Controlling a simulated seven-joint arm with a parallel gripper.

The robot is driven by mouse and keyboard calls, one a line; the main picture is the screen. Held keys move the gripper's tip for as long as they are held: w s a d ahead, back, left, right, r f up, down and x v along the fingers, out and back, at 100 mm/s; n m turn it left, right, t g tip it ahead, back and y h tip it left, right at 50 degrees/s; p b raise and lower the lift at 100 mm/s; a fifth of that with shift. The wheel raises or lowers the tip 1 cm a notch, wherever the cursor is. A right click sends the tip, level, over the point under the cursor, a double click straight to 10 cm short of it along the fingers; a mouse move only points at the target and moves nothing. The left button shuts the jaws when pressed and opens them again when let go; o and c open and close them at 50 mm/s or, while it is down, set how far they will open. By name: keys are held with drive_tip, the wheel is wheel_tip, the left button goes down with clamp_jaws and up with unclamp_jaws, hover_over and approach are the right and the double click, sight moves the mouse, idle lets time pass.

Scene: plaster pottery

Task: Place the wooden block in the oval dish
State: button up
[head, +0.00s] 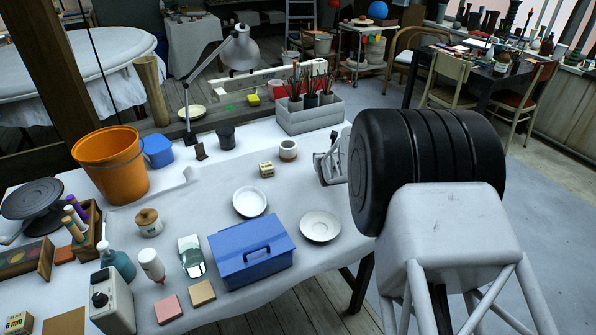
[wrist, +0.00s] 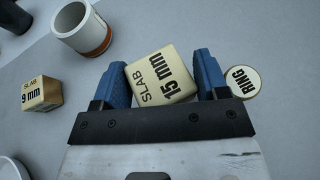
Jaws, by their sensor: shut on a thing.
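My gripper (wrist: 163,84), with blue fingers, is shut on a pale wooden block (wrist: 160,80) marked SLAB 15 mm. The block sits tilted between the fingers; its height above the table is unclear. In the head view my gripper (head: 328,167) is partly hidden behind my dark arm, and the held block cannot be made out. A white shallow dish (head: 250,202) lies left of my gripper. A second white dish (head: 320,226), with a wide rim, lies nearer the front edge. I cannot tell which is the oval one. Part of a white rim (wrist: 12,170) shows in the wrist view's lower left corner.
A second block (wrist: 40,94), marked SLAB 9 mm, and a white and brown cup (wrist: 82,30) stand nearby. A round piece marked RING (wrist: 243,82) is right of my gripper. A blue toolbox (head: 250,255) stands in front of the dishes.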

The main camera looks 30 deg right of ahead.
drive_tip(key=shift+w+a+r+n, duration=0.3)
drive_tip(key=shift+a+r, duration=0.15)
drive_tip(key=shift+a, duration=0.15)
drive_tip(key=a+r+n+y, duration=0.3)
drive_tip(key=a+y, duration=0.1)
drive_tip(key=a, duration=0.4)
drive_tip(key=a+r+n+y, duration=0.3)
drive_tip(key=a+y, duration=0.1)
drive_tip(key=a, duration=0.4)
drive_tip(key=s+a+n+g+y, duration=0.1)
drive_tip(key=s+a+n+y, duration=0.2)
drive_tip(key=a, duration=0.4)
drive_tip(key=s+a+r+n+g+y, duration=0.1)
drive_tip(key=s+a+n+g+y, duration=0.1)
drive_tip(key=a, duration=0.5)
drive_tip(key=shift+s+n+y, duration=0.8)
drive_tip(key=shift+s+n, duration=0.2)
drive_tip(key=shift+n, duration=0.1)
drive_tip(key=shift+a+r, duration=0.1)
drive_tip(key=shift+f, duration=3.15)
